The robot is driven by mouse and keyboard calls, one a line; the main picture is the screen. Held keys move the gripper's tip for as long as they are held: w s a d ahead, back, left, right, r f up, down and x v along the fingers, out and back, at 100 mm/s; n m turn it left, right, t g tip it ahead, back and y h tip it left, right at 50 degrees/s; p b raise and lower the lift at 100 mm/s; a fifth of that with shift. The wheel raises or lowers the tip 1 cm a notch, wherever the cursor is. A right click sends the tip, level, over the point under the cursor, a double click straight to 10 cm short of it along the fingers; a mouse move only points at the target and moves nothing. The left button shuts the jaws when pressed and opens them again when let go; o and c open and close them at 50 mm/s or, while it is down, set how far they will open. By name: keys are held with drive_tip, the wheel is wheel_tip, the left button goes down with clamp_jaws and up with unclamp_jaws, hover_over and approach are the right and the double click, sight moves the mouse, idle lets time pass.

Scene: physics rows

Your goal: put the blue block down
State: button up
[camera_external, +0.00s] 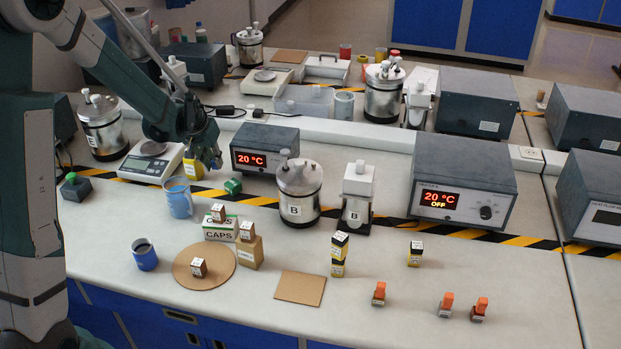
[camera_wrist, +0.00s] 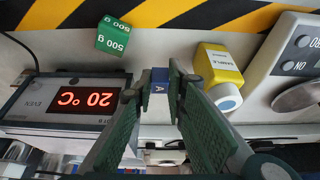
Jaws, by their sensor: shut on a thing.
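My gripper (camera_wrist: 158,98) is shut on a small block (camera_wrist: 160,76) with a blue end and a pale side marked "A", seen between the fingertips in the wrist view. In the external view my gripper (camera_external: 209,160) is above the bench, between the balance and the small 20 °C box. The block itself is hard to make out there. I cannot tell how high it is above the surface.
A green 500 g weight (camera_external: 233,186), a yellow sample bottle (camera_external: 193,168), a blue beaker (camera_external: 179,197) and the balance (camera_external: 151,162) stand close by. The 20 °C box (camera_external: 264,148) is to the right. Bare bench lies around the square brown mat (camera_external: 300,288).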

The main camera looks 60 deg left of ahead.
drive_tip(key=shift+f, duration=0.65)
drive_tip(key=shift+f+b, duration=0.4)
drive_tip(key=shift+f, duration=1.45)
drive_tip(key=shift+f, duration=0.2)
drive_tip(key=o, duration=0.7)
drive_tip(key=shift+r, duration=0.25)
drive_tip(key=p+v, duration=0.2)
drive_tip(key=v, duration=1)
